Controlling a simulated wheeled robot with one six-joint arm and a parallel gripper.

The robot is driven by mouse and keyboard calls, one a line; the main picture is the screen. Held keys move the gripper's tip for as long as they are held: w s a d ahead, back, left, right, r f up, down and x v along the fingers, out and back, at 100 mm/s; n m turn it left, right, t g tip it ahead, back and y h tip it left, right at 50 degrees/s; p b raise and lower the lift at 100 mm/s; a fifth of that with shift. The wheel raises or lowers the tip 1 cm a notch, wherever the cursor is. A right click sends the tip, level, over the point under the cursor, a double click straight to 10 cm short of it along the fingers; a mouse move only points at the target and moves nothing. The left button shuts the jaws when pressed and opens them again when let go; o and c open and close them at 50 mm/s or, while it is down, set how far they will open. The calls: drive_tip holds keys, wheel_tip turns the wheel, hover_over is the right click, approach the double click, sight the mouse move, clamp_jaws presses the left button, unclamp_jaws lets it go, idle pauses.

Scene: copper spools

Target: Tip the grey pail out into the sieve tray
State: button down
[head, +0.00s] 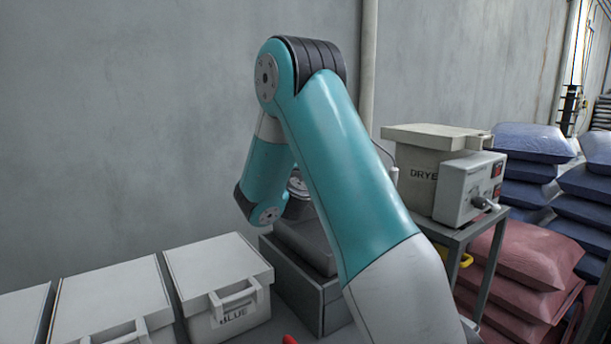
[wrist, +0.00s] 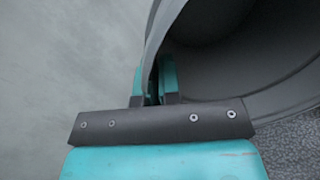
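The grey pail (wrist: 240,85) fills the upper right of the wrist view. Its round opening faces the camera and its inside is dark; I see no contents in the part shown. My gripper (wrist: 155,82) has its two teal fingers on either side of the pail's wall at the rim, close together, one inside and one outside. I cannot make out the sieve tray for certain. A dark grey boxy thing (head: 306,246) sits partly behind my arm.
White lidded boxes (head: 222,284), one marked BLUE, stand at the lower left. A box marked DRYE… (head: 424,180) stands on a grey stand at right. Blue sacks (head: 534,142) and red sacks (head: 525,262) are stacked beyond. A speckled grey surface (wrist: 297,140) shows below the pail.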

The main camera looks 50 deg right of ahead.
drive_tip(key=shift+t+h, duration=0.5)
drive_tip(key=shift+h, duration=0.4)
drive_tip(key=f+b, duration=0.1)
drive_tip(key=b, duration=0.3)
drive_tip(key=s+a+f+b, duration=0.1)
drive_tip(key=f+b, duration=0.1)
drive_tip(key=b, duration=0.1)
drive_tip(key=a+f+b, duration=0.1)
drive_tip(key=b, duration=0.3)
drive_tip(key=shift+s+a+f+b, duration=0.1)
drive_tip(key=shift+s+f+b, duration=0.05)
drive_tip(key=shift+b, duration=0.15)
drive_tip(key=shift+s+a+b, duration=0.1)
drive_tip(key=shift+b, duration=0.3)
idle(0.8)
